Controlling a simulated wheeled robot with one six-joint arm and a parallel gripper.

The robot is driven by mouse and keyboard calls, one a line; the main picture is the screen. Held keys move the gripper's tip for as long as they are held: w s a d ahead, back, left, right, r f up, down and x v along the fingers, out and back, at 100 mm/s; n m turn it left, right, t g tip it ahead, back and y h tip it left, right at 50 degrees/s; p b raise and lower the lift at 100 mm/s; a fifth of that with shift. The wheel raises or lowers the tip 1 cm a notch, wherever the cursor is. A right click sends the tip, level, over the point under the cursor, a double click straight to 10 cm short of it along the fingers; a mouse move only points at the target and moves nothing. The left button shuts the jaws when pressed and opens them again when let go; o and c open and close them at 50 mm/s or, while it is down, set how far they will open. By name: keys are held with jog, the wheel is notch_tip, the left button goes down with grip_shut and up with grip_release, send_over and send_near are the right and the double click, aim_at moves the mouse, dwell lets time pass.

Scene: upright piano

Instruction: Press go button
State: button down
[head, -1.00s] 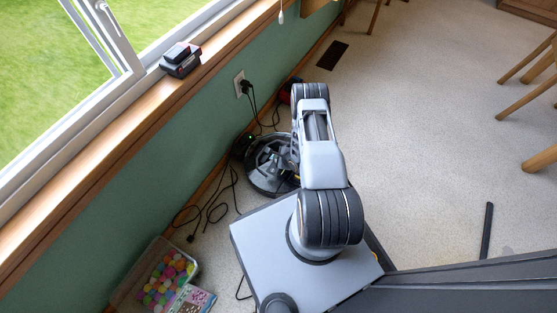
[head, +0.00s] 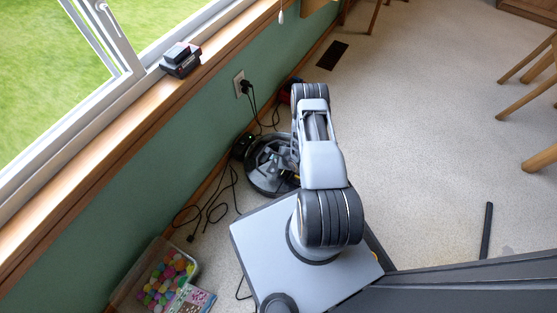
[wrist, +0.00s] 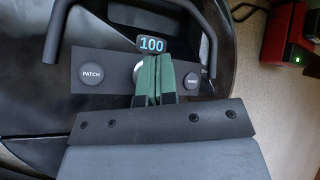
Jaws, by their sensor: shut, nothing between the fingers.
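No "go" label is readable. I cannot tell whether the fingertips touch it. In the head view the round dark device (head: 262,187) lies by the wall, partly behind my arm.
A black handle (wrist: 52,35) arches around the panel. A red device (wrist: 284,35) stands at the right. Black cables (head: 212,212) run along the green wall. A clear bin of colored balls (head: 162,277) stands at lower left. Floor to the right is mostly clear.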

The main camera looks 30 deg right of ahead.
jog(key=shift+f, duration=0.1)
jog(key=shift+f+b, duration=0.35)
jog(key=shift+b, duration=0.15)
jog(key=shift+f+b, duration=0.35)
jog(key=shift+b, duration=0.05)
dwell(0.5)
jog(key=shift+r, duration=0.1)
dwell(0.3)
jog(key=shift+r+p, duration=0.6)
jog(key=shift+r, duration=0.1)
jog(key=shift+r, duration=0.1)
jog(key=shift+r+p, duration=1.9)
jog(key=shift+r, duration=0.55)
